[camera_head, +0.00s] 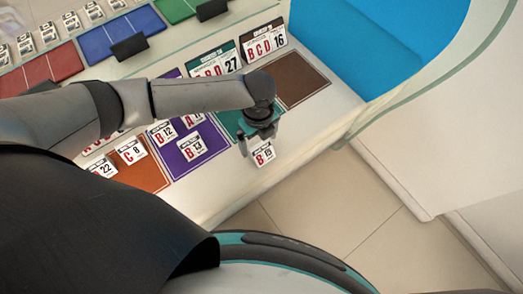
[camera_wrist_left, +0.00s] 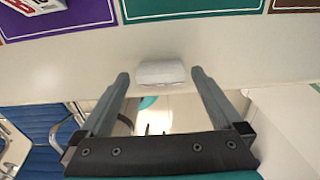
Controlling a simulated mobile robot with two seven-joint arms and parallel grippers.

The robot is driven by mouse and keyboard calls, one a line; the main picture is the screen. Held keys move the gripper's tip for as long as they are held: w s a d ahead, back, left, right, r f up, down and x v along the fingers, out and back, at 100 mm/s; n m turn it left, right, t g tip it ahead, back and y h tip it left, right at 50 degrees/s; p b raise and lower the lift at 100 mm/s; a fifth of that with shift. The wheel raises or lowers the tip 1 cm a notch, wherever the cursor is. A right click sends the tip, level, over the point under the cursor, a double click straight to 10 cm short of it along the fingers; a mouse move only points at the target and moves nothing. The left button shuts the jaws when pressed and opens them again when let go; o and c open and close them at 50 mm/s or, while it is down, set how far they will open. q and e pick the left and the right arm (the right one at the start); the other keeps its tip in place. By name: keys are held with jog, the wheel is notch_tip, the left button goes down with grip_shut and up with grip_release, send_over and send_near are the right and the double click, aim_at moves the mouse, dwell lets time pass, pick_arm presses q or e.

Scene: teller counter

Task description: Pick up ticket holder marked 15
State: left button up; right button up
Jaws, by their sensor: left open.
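The ticket holder marked 15 (camera_head: 264,155) is a small white block with a red B and a dark header, at the front edge of the counter. In the wrist view it shows as a plain white block (camera_wrist_left: 161,73) near the counter edge. My left gripper (camera_head: 258,142) is at it, with the fingers open. In the wrist view the fingertips (camera_wrist_left: 160,84) lie to either side of the holder, with a gap on each side. My right gripper is not in view.
Ticket holders marked 13 (camera_head: 191,149), 12 (camera_head: 163,134), 8 (camera_head: 130,150) and 22 (camera_head: 103,167) stand to the left. Signs marked 27 (camera_head: 222,66) and 16 (camera_head: 264,44) stand behind. The brown mat (camera_head: 300,80) is bare. Floor (camera_head: 330,215) lies beyond the counter edge.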

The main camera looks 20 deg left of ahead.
pick_arm(q)
jog(key=shift+f, duration=1.35)
jog(key=shift+c, duration=0.4)
jog(key=c, duration=1.2)
jog(key=shift+o, duration=0.2)
jog(key=shift+r, duration=0.1)
